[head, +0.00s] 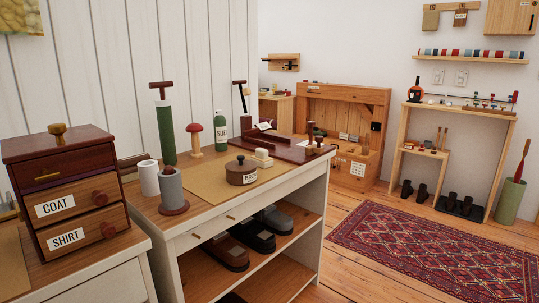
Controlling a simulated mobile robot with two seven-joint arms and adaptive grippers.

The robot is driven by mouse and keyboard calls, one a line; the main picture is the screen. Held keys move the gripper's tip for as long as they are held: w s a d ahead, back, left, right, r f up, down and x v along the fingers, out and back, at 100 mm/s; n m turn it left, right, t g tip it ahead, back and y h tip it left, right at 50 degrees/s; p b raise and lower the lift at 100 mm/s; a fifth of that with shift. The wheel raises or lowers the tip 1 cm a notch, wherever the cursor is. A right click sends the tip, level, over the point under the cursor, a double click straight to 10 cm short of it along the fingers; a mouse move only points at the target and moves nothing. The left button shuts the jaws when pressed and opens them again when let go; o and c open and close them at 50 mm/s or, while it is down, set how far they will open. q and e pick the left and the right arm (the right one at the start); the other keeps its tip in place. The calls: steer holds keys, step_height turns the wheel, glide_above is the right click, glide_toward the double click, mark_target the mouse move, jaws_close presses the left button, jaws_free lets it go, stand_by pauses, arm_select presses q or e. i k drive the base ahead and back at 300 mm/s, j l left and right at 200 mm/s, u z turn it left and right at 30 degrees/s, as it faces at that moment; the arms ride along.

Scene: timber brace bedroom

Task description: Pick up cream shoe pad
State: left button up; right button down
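A small cream pad (262,154), which looks like the cream shoe pad, sits on the white-sided table (216,186), near its right front part. It has a pale upper part and a slightly wider base. It stands just behind and right of a round brown lidded tin (241,171) with a label. Neither of my grippers is in view.
A green bottle (220,126), a red mushroom-shaped item (195,138), a tall green cylinder (165,130) and a grey spool (172,190) stand on the table. A dark red tray (285,150) lies behind the pad. A drawer box (68,190) is left. The patterned rug (435,250) is clear.

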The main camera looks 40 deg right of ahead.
mark_target(261, 157)
steer(key=i+l, duration=0.1)
steer(key=l, duration=0.45)
steer(key=i+l, duration=0.1)
steer(key=l, duration=0.45)
steer(key=i+l, duration=0.1)
steer(key=l, duration=0.5)
steer(key=i+l, duration=0.15)
steer(key=l, duration=0.4)
steer(key=i+l, duration=0.1)
steer(key=l, duration=0.45)
steer(key=i+l, duration=0.1)
steer(key=l, duration=0.45)
